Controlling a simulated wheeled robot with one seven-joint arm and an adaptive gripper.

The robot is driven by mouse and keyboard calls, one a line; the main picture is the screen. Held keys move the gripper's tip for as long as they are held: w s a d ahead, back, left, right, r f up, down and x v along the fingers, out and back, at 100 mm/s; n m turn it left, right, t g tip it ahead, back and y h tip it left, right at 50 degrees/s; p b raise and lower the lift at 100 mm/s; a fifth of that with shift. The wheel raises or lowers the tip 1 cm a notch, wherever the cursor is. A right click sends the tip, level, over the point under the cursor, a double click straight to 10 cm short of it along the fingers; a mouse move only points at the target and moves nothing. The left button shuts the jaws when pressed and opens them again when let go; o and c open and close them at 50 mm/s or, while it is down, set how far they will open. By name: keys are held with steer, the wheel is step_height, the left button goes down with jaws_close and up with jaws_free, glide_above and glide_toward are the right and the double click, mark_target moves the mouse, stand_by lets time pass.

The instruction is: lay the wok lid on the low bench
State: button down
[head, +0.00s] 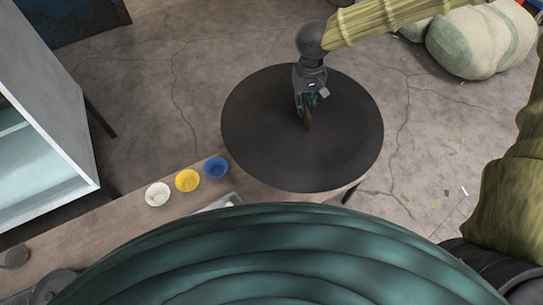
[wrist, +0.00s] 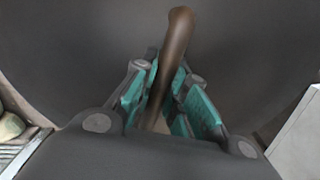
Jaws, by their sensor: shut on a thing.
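The wok lid (head: 350,135) is a large dark grey disc seen from above in the head view. My gripper (head: 307,108) is over its middle and shut on the lid's brown handle. In the wrist view the teal finger pads of my gripper (wrist: 165,110) stand on either side of the curved brown handle (wrist: 178,40), and the dark lid (wrist: 245,40) fills most of the picture. The low bench (head: 120,222) is a long light-brown top in the head view. The lid overhangs its right end and hides part of it. I cannot tell whether they touch.
White (head: 157,194), yellow (head: 187,180) and blue (head: 215,167) bowls stand in a row on the bench left of the lid. A tray (head: 222,202) is partly hidden below them. A pale cabinet (head: 50,100) is at left, and stuffed sacks (head: 468,42) lie at the upper right. Cracked floor lies around.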

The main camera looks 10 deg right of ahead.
steer(key=shift+w+d+f+m+b, duration=0.1)
steer(key=shift+w+f+m+b, duration=0.85)
steer(key=shift+f+m+b, duration=3.5)
steer(key=shift+w+d+f+m+b, duration=0.1)
steer(key=shift+w+f+m+b, duration=1.15)
steer(key=shift+f+b, duration=5.9)
steer(key=shift+w+f+m+b, duration=0.6)
steer(key=shift+f+m+b, duration=2.45)
steer(key=shift+f, duration=5.8)
steer(key=shift+m+p, duration=0.35)
steer(key=shift+p, duration=0.1)
steer(key=c, duration=1.7)
jaws_free()
steer(key=shift+f, duration=0.1)
steer(key=shift+o, duration=1.3)
